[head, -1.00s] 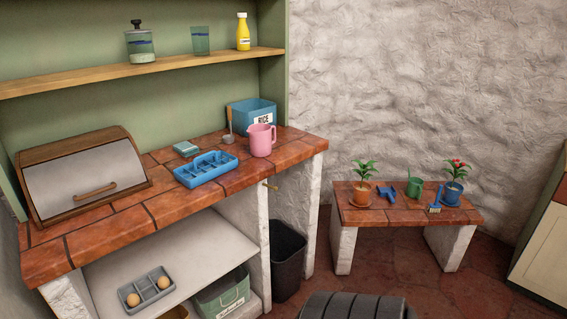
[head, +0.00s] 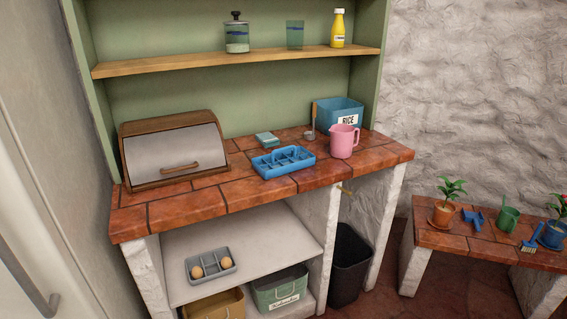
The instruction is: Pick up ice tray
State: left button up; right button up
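A blue tray (head: 284,163) with several small compartments and a raised middle part, which looks like the ice tray, lies on the tiled counter (head: 182,207) near its front edge. The compartments look empty. A grey divided tray (head: 211,266) holding two round, egg-like things sits on the white shelf below. Neither of my grippers shows in the head view.
A pink pitcher (head: 343,142) stands right of the blue tray, with a blue rice box (head: 338,113) behind. A small teal block (head: 267,138) lies behind the tray. A bread box (head: 174,150) stands left. Bare tiles lie in front of the bread box.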

aim_at(289, 158)
jog(key=i+l, duration=0.1)
jog(key=i, duration=0.3)
jog(key=i+l, duration=0.15)
jog(key=i, duration=0.25)
jog(key=i+l, duration=0.1)
jog(key=i, duration=0.3)
